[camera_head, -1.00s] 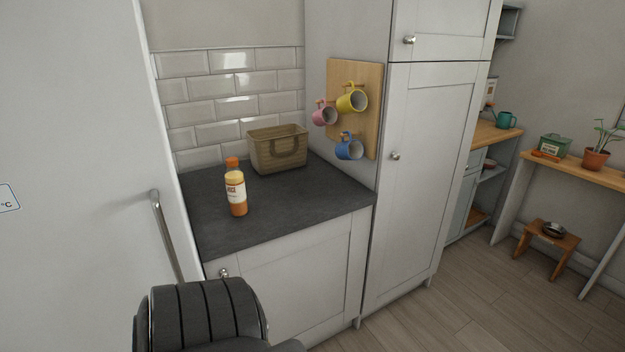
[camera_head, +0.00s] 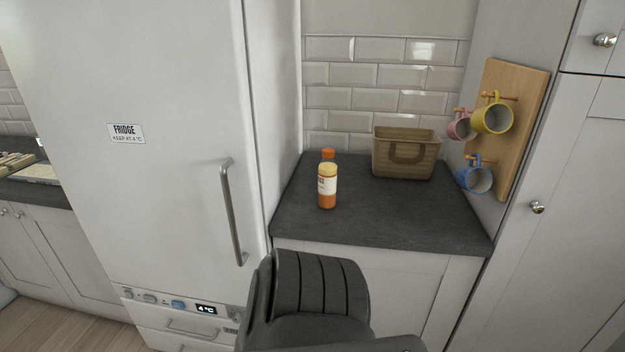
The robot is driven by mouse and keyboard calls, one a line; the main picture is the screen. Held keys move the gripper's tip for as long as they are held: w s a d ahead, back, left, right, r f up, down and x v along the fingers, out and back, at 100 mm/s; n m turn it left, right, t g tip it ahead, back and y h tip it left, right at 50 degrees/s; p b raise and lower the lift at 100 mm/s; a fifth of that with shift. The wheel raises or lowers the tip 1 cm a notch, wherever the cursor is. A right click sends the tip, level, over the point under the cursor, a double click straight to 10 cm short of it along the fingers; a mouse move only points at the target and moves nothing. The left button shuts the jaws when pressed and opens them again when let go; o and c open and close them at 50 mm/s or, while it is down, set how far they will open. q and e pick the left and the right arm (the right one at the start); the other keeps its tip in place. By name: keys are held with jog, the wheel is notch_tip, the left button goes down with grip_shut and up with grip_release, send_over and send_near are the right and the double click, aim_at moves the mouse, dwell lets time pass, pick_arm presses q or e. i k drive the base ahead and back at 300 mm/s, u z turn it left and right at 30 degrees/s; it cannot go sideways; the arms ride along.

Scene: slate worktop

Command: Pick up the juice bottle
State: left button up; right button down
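On the slate worktop (camera_head: 400,225), left of centre, stands an upright orange bottle with a pale yellow top and a white label (camera_head: 327,187). An orange cap (camera_head: 327,154) shows just above and behind it. The cap seems to belong to a second, taller bottle mostly hidden behind the front one; I cannot tell for sure. Which of them is the juice bottle is not clear, as the label is too small to read.
A woven basket (camera_head: 405,155) stands at the back right of the worktop. Pink, yellow and blue mugs (camera_head: 493,117) hang on a wooden board at the right. The tall fridge (camera_head: 130,200) with its handle (camera_head: 233,212) borders the worktop on the left. The worktop's front is clear.

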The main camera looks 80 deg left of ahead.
aim_at(327, 167)
jog(key=u, duration=0.95)
jog(key=i, duration=0.9)
jog(key=u, duration=0.9)
